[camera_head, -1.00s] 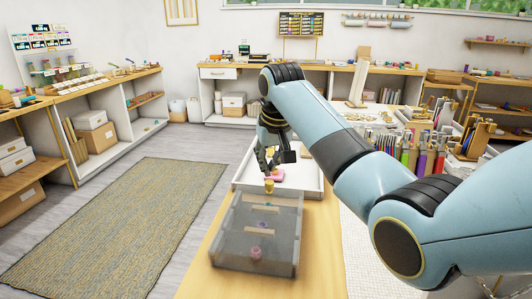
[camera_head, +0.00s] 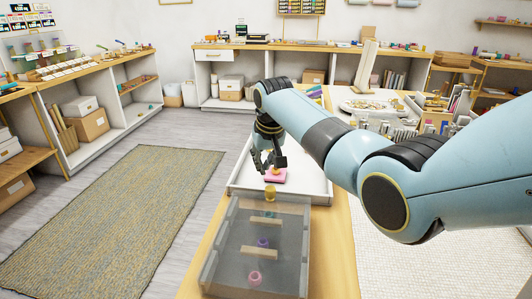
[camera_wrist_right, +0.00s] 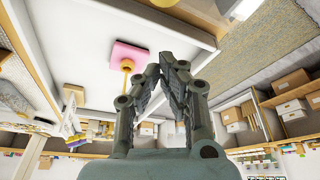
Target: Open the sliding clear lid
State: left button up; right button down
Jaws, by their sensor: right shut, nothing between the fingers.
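A grey see-through box with a clear lid (camera_head: 225,240) lies on the wooden table. Through it I see a teal, a purple and a pink piece and light wooden strips. A yellow piece (camera_head: 270,192) shows at its far end. My right gripper (camera_head: 268,170) is shut and empty above the white tray (camera_head: 318,182) beyond the box, close to a pink block (camera_head: 275,176). In the right wrist view the shut fingers (camera_wrist_right: 174,58) appear beside the pink block (camera_wrist_right: 130,55), which has a yellow stem. I cannot tell whether they touch it. My left gripper is out of view.
The wooden table (camera_head: 335,245) has a bare strip right of the box. A patterned rug (camera_head: 120,220) covers the floor at left. Shelves (camera_head: 130,100) and a back counter (camera_head: 290,45) hold craft supplies. My right arm crosses above the table's right side.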

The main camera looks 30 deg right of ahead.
jog(key=shift+x, duration=0.75)
jog(key=s+p, duration=0.1)
jog(key=s, duration=0.1)
jog(key=s+p, duration=0.1)
jog(key=s, duration=0.1)
jog(key=shift+a+f, duration=0.1)
jog(key=shift+a, duration=0.3)
jog(key=shift+s, duration=0.1)
